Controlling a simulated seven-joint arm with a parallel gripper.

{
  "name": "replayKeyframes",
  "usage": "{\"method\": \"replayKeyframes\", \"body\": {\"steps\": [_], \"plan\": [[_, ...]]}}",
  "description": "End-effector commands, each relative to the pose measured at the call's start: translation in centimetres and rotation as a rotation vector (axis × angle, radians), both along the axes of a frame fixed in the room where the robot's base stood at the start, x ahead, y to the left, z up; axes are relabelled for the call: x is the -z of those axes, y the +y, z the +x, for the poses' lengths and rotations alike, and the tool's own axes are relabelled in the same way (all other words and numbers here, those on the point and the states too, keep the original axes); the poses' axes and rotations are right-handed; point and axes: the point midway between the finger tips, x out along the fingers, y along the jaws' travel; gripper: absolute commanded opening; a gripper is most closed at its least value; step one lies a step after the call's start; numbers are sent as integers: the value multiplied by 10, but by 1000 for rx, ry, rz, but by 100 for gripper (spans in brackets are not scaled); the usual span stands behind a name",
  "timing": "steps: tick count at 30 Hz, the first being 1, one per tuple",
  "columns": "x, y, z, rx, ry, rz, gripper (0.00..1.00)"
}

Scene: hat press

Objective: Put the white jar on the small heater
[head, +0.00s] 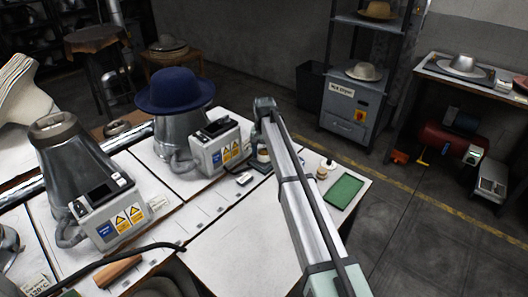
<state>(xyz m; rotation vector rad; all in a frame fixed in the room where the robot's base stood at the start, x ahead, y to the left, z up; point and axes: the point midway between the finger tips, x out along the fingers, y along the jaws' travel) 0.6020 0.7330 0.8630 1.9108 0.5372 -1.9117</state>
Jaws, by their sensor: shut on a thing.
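A small jar (263,156), whitish with a brownish band, is at the far end of the white worktable. It sits at or just above the small dark heater (262,167); I cannot tell whether they touch. My gripper (262,147) reaches down from the end of my arm and is shut on the jar. The fingers are small and partly hidden by my arm, so the exact grip does not show.
A hat press with a blue hat (174,91) and its control box (217,148) stand close on the left. A bare metal press (78,160) is nearer. A small bottle (322,172) and a green mat (344,191) lie to the right.

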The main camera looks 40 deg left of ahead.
Motion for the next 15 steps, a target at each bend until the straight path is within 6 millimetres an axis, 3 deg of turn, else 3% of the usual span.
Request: {"method": "replayKeyframes", "body": {"steps": [4,5,12,15], "plan": [[1,0,0,0,-1,1,22],[2,0,0,0,0,0,64],[2,0,0,0,0,0,87],[2,0,0,0,0,0,88]]}}
